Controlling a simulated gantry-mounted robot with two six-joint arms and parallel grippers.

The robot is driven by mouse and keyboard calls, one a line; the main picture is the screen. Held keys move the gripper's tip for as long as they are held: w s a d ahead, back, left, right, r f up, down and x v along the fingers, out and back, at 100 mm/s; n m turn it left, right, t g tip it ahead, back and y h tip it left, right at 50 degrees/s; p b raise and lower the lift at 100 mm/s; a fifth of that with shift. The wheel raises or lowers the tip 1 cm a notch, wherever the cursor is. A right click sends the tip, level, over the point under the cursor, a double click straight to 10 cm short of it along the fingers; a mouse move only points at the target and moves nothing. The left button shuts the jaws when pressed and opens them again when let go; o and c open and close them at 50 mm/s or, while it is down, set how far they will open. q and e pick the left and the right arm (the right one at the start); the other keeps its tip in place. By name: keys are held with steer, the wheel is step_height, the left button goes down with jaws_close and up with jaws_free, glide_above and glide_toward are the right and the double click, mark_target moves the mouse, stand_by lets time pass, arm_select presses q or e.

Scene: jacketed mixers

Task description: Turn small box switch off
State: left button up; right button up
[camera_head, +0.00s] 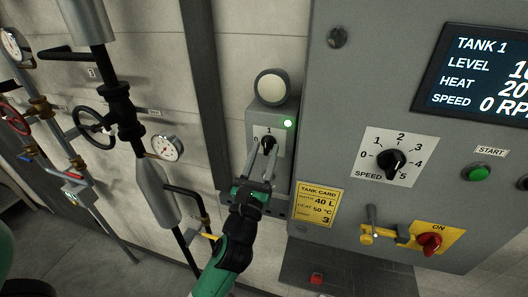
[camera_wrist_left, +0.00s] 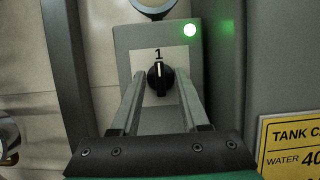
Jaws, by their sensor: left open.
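The small grey box (camera_head: 258,119) is mounted on the wall left of the large panel. Its black rotary switch (camera_wrist_left: 160,77) points straight up at the 1 in the left wrist view. The switch also shows in the head view (camera_head: 268,142), partly behind a finger. A green lamp (camera_head: 288,124) on the box is lit. My left gripper (camera_head: 263,149) is open, reaching up to the box from below. In the left wrist view its fingers stand on either side of the switch, with gaps visible. I cannot tell how deep the fingertips reach.
A round pale lamp (camera_head: 271,87) sits above the box. The large panel holds a speed dial (camera_head: 391,163), a green start button (camera_head: 479,173) and a red switch (camera_head: 429,243). A yellow tank card (camera_head: 318,204) is close right. Pipes and a gauge (camera_head: 167,147) stand left.

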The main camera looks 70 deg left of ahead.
arm_select(q)
jaws_close()
